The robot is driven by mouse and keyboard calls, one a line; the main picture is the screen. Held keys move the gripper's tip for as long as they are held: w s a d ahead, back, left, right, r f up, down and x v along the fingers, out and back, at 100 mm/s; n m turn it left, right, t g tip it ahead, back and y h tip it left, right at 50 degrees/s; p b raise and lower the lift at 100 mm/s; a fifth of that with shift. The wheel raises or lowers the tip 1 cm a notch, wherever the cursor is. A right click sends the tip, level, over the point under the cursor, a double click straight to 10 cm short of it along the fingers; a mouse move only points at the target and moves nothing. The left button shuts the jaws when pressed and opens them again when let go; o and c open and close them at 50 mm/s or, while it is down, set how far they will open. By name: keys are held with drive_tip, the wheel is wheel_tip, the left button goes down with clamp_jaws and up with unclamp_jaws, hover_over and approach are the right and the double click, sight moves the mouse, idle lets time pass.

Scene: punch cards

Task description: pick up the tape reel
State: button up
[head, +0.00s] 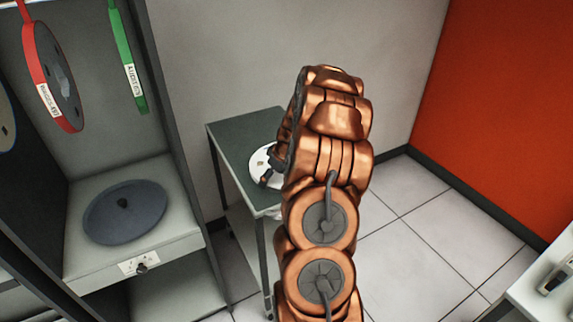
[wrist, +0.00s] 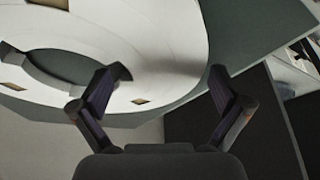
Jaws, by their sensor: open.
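The tape reel (head: 262,163) is a white disc lying on a small table with a dark green top (head: 232,137) in the head view. My arm hides its right part. In the wrist view the white reel (wrist: 165,45) fills the upper left, with a dark round opening near its middle. My gripper (wrist: 170,75) is open, its two fingers spread wide. The left fingertip overlaps the reel in the picture and the right one is near its edge. I cannot tell whether they touch it. In the head view my gripper (head: 272,177) shows only partly beside the reel.
On the left, a grey cabinet holds a dark round disc (head: 124,212) on a shelf. A red-rimmed reel (head: 52,80) and a green-rimmed one (head: 127,60) hang above it. An orange wall (head: 500,110) stands at right. The tiled floor (head: 420,230) is clear there.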

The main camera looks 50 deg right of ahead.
drive_tip(key=shift+a+f, duration=0.1)
drive_tip(key=c, duration=1.8)
